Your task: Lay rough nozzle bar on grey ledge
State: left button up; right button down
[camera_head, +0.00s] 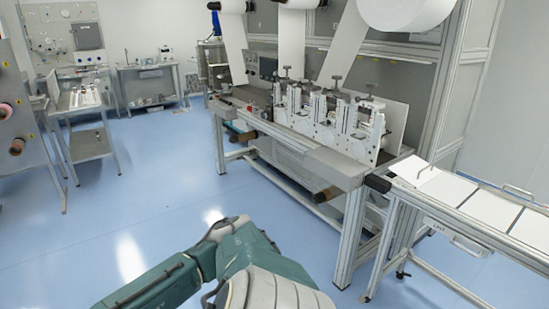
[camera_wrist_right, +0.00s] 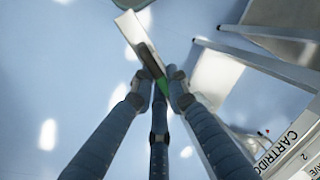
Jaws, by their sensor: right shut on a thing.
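In the right wrist view my right gripper (camera_wrist_right: 160,88) is shut on a slim bar, the nozzle bar (camera_wrist_right: 131,27). The bar has a pale, wide far end, a dark stretch and a green patch near the fingertips. It slants up and left from the fingers, over blue floor. The fingers hide its near part. In the head view a long grey ledge (camera_head: 330,167) runs along the front of the web converter (camera_head: 325,120); I cannot tell for sure that it is the task's ledge. Neither gripper shows in the head view.
A framed table with white panels (camera_head: 443,188) stands at right. Rollers (camera_head: 326,194) stick out below the converter's front. In the right wrist view a grey-white unit marked CARTRIDGE 2 (camera_wrist_right: 287,150) is at lower right. A grey bench (camera_head: 92,146) is at left; the floor between is clear.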

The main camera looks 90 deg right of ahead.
aim_at(334, 160)
jog(key=z, duration=2.05)
jog(key=i+z, duration=0.15)
jog(key=z, duration=0.25)
jog(key=i+z, duration=0.1)
jog(key=z, duration=0.3)
jog(key=i+j+z, duration=0.15)
jog(key=z, duration=0.25)
jog(key=i+j+z, duration=0.1)
jog(key=z, duration=0.3)
jog(key=i+j, duration=0.2)
jog(key=j, duration=0.15)
jog(key=i+j, duration=0.2)
jog(key=j, duration=0.2)
jog(key=i+j, duration=0.2)
jog(key=j, duration=0.15)
jog(key=i+j, duration=0.2)
jog(key=j, duration=0.15)
jog(key=i+j, duration=0.2)
jog(key=j, duration=0.2)
jog(key=i+j, duration=0.15)
jog(key=j, duration=0.2)
